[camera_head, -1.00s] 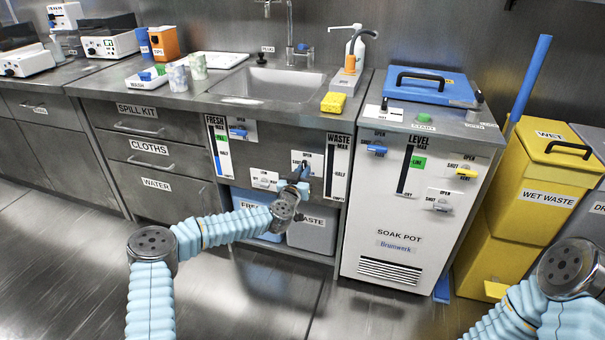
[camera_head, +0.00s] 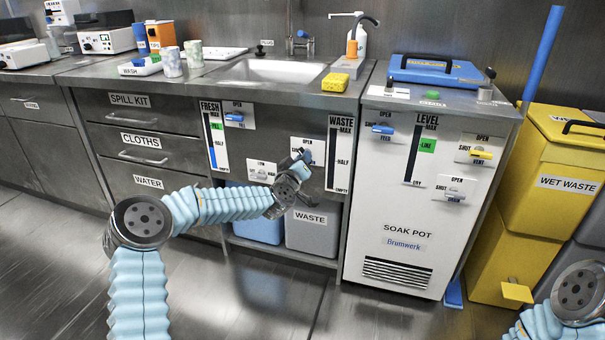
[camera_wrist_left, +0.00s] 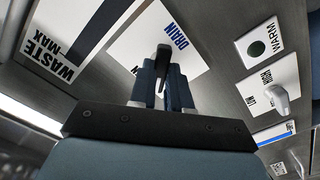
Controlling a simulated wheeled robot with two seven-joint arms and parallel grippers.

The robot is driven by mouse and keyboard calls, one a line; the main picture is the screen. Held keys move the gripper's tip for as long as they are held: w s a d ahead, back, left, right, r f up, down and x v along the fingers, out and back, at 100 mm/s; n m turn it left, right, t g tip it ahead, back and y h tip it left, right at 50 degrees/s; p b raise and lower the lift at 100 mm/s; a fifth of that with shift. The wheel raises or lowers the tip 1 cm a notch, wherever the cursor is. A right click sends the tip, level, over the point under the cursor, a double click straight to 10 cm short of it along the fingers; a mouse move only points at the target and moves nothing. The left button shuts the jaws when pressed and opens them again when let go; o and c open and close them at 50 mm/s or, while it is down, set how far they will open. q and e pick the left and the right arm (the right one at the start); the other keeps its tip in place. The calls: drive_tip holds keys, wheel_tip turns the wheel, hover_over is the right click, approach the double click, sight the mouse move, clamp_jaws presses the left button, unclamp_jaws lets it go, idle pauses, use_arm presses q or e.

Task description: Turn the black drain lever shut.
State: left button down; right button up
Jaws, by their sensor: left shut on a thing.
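The black drain lever (camera_wrist_left: 163,53) shows in the left wrist view, on a white plate marked DRAIN (camera_wrist_left: 191,45). My left gripper (camera_wrist_left: 163,88) is shut on the lever, one finger on each side of it. In the head view the gripper (camera_head: 304,158) is at the plate marked OPEN and SHUT (camera_head: 301,144) under the sink, left of the WASTE gauge. It hides the lever there, so its exact angle is hard to read. My right gripper is out of view; only part of that arm shows at the lower right.
The WASTE gauge (camera_head: 339,150) is just right of the gripper. A plate with a grey knob (camera_head: 261,172) is just left. Below stand a blue bin (camera_head: 258,228) and a grey waste bin (camera_head: 312,236). The soak pot cabinet (camera_head: 395,215) stands to the right.

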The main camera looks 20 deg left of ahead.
use_arm(q)
drive_tip(key=shift+f+n+b, duration=0.1)
drive_tip(key=shift+n+b, duration=4.75)
drive_tip(key=shift+n, duration=0.15)
drive_tip(key=c, duration=1.1)
unclamp_jaws()
drive_tip(key=s, duration=1.3)
drive_tip(key=shift+s+a, duration=0.3)
drive_tip(key=shift+s, duration=0.1)
